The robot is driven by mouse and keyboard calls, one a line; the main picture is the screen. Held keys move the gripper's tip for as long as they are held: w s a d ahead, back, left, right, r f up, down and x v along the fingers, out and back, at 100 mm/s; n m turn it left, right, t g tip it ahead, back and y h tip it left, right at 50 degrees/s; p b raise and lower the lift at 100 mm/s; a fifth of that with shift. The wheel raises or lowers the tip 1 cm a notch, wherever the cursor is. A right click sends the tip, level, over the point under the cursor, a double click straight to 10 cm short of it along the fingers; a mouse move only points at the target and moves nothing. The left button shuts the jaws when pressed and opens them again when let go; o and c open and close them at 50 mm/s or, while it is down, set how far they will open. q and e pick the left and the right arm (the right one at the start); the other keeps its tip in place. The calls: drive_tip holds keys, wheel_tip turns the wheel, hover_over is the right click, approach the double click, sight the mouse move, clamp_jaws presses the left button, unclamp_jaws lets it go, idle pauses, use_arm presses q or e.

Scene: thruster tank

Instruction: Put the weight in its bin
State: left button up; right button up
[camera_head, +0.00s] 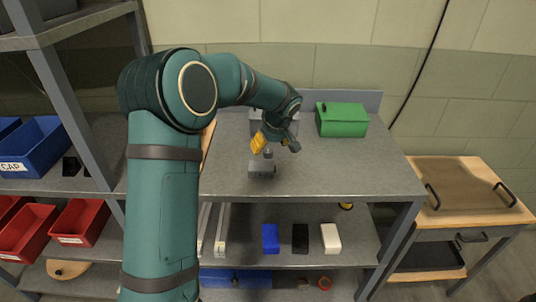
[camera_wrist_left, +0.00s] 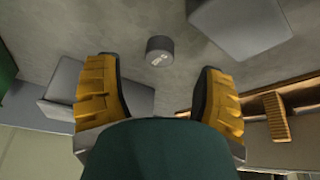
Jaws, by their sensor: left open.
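A small dark grey cylinder with a light mark on top (camera_wrist_left: 160,50), which looks like the weight, stands on the grey bench top (camera_head: 340,180). In the head view it shows small, just below my left gripper (camera_head: 274,142). In the left wrist view my left gripper (camera_wrist_left: 158,78) is open and empty, its yellow fingers spread. The cylinder lies between the finger lines, just beyond the tips, and does not touch them. Blue bins (camera_head: 42,150) and red bins (camera_head: 80,222) stand on the left shelves. One blue label ends in "CAP"; I cannot tell which bin is the weight's.
A green box (camera_head: 342,120) stands at the back right of the bench. Another grey box (camera_wrist_left: 75,85) lies behind the gripper. Blue, black and white blocks are on the shelf below. The bench's right front is clear.

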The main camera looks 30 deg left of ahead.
sight(268, 150)
use_arm(q)
drive_tip(key=x, duration=0.4)
drive_tip(key=shift+o, duration=0.2)
clamp_jaws()
drive_tip(key=shift+r, duration=0.1)
